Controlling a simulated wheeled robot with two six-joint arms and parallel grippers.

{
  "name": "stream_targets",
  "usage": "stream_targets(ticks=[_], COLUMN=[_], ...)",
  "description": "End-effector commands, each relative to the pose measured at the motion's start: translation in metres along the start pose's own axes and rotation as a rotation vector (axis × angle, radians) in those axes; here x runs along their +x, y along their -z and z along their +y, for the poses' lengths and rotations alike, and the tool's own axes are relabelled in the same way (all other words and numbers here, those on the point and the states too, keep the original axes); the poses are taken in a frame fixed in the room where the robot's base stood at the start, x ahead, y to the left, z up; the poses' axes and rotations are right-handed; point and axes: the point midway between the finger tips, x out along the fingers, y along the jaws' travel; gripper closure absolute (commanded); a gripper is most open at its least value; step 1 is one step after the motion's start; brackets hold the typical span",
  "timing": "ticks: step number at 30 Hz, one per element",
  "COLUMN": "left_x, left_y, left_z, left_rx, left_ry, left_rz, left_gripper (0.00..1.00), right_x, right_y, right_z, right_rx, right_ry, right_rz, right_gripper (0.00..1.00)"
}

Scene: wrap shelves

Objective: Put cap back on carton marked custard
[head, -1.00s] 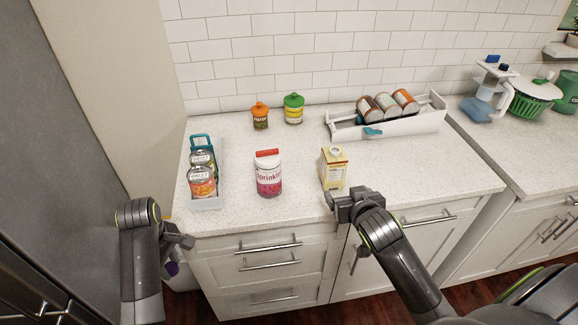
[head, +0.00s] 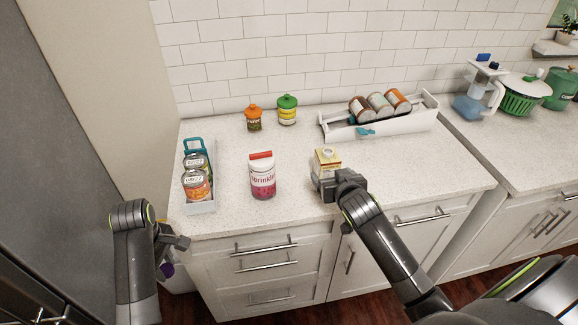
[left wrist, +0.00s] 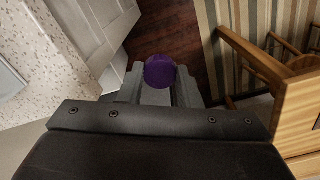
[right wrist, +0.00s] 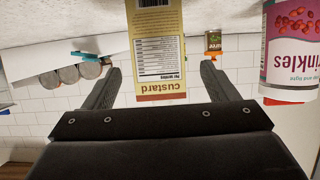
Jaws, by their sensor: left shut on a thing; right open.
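The yellow carton marked custard (head: 327,161) stands upright on the counter near its front edge. In the right wrist view the carton (right wrist: 160,50) shows upside down between the fingers. My right gripper (head: 325,180) is open, with a finger on either side of the carton; in the right wrist view (right wrist: 160,85) gaps show on both sides. My left gripper (left wrist: 160,80) is shut on a purple cap (left wrist: 160,71). In the head view the cap (head: 167,270) hangs low, in front of the cabinets at the left.
A sprinkles jar (head: 262,178) with a red lid stands left of the carton. A white tray with cans (head: 200,207) is at the counter's left end. Orange-lidded (head: 253,119) and green-lidded (head: 287,111) jars stand behind. A white rack (head: 385,126) holds cans at the back right.

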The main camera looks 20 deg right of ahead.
Motion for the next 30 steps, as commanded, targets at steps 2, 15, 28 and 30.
stream_targets(ticks=[2,15,28,30], left_x=[-0.003,-0.003,-0.017,-0.017], left_y=[0.0,0.0,0.0,0.0], left_z=[0.0,0.0,0.0,0.0], left_rx=[0.0,0.0,0.0,0.0], left_ry=[0.0,0.0,0.0,0.0], left_rz=[0.0,0.0,0.0,0.0], left_gripper=[0.9,0.9,0.9,0.9], right_x=[0.008,0.017,0.047,0.055], right_y=[0.001,0.0,-0.008,-0.008], right_z=[0.0,0.0,0.002,0.001], right_rx=[0.0,0.0,-0.001,-0.001], right_ry=[0.0,0.0,-0.001,0.0], right_rz=[-0.001,0.001,-0.002,-0.001], right_gripper=[0.2,0.2,0.2,0.2])
